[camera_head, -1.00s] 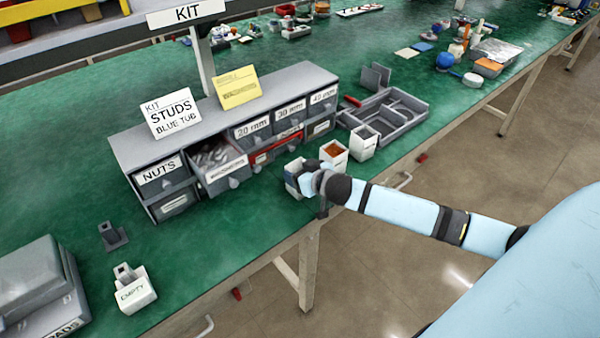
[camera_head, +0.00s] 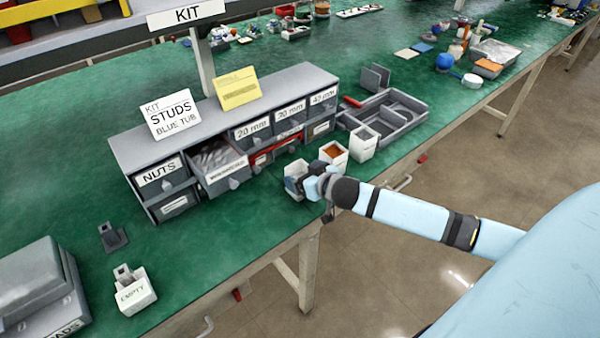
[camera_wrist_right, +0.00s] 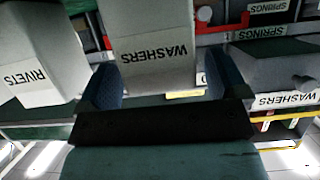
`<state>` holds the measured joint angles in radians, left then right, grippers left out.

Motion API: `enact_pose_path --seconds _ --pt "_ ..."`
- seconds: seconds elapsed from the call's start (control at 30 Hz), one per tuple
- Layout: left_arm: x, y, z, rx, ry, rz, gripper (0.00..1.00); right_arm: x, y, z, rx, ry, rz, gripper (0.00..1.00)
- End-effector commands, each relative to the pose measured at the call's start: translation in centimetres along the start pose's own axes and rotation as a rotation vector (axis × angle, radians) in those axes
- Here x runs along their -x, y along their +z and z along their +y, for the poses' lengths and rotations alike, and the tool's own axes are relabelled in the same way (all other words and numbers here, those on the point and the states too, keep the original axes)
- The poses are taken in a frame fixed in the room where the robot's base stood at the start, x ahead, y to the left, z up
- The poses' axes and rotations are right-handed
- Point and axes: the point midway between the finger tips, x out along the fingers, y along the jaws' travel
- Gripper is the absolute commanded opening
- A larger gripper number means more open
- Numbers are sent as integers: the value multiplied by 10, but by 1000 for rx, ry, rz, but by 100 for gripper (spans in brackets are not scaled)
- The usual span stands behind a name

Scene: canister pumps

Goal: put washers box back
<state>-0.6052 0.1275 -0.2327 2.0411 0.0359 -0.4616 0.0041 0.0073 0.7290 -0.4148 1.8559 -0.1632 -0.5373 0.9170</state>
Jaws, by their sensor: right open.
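The washers box, a pale bin labelled WASHERS, stands on the green bench in front of the drawer unit. It shows in the head view (camera_head: 292,170) and upside down at the centre of the right wrist view (camera_wrist_right: 155,70). My right gripper (camera_head: 308,186) is at the box's right side in the head view. In the wrist view its two dark fingers (camera_wrist_right: 163,88) stand apart, one on each side of the box. I cannot tell whether they touch it. My left gripper is not in view.
An orange-filled bin (camera_head: 334,153) and a white bin (camera_head: 362,146) stand close by to the right. A grey drawer unit (camera_head: 130,150) is behind, one drawer (camera_head: 222,172) pulled out. A grey divided tray (camera_head: 410,122) lies farther right. The front left bench is mostly clear around an EMPTY bin (camera_head: 137,296).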

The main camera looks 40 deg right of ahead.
Motion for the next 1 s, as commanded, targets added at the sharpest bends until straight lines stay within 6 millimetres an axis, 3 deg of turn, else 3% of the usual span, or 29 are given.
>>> enact_pose_path --seconds 0.3,0.5,0.67,0.77,1.0 --pt "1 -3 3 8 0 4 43 66 1 0 1 -1 -2 91" --pt "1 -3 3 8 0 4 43 90 0 0 0 0 0 91" --pt "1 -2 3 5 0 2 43 98 7 -5 -2 -5 -9 91" --pt "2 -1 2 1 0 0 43 103 35 -25 -4 -26 -45 91" --pt "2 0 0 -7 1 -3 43 135 136 -118 3 -122 -167 91"
